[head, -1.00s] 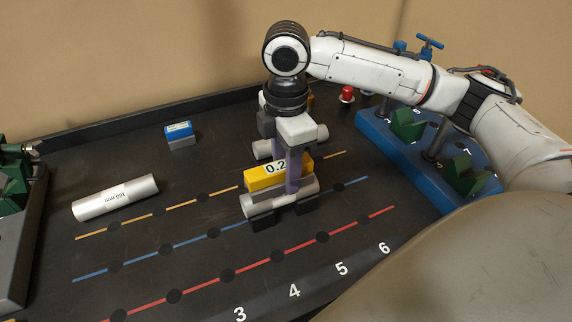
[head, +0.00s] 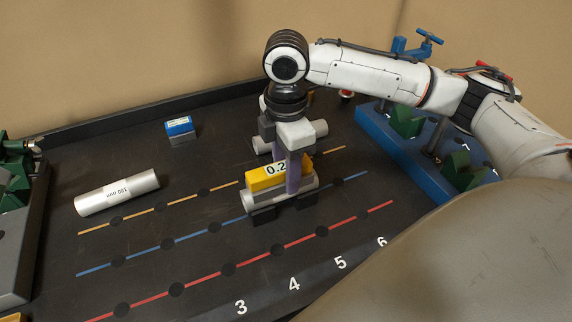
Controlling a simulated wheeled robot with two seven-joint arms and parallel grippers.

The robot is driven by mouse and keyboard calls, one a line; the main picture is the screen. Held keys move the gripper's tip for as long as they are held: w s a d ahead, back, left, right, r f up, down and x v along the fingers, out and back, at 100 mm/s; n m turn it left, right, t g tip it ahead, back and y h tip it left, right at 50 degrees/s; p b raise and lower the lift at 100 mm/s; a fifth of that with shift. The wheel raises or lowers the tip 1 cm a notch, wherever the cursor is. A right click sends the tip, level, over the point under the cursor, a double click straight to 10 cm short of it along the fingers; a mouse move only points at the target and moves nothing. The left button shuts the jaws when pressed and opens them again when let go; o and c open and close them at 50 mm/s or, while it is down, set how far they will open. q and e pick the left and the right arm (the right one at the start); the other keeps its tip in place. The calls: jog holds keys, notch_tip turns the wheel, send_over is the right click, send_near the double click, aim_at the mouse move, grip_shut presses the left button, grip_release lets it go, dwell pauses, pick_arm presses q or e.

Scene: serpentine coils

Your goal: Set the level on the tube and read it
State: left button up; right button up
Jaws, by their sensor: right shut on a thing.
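The yellow level (head: 262,181) with a grey base shows a white display reading "0.2"; a finger hides the display's right end, so more digits may be covered. My right gripper (head: 293,178), with purple fingers, is shut on the level from above. The level lies along a pale tube (head: 308,184), very close on top of it; I cannot tell whether they touch. This tube sits on dark blocks (head: 263,214) near the blue line. A silver tube marked "180 mm" (head: 95,203) lies at left, and another pale tube (head: 318,129) lies behind my gripper. My left gripper is out of view.
A small blue-topped block (head: 179,128) stands at the back left. A blue rack (head: 376,133) with green holders is at right, under my right arm. Green hardware (head: 12,172) is at the left edge.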

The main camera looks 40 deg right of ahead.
jog(key=o, duration=1.2)
jog(key=shift+o, duration=0.2)
notch_tip(320, 180, up, 10)
jog(key=shift+r, duration=0.15)
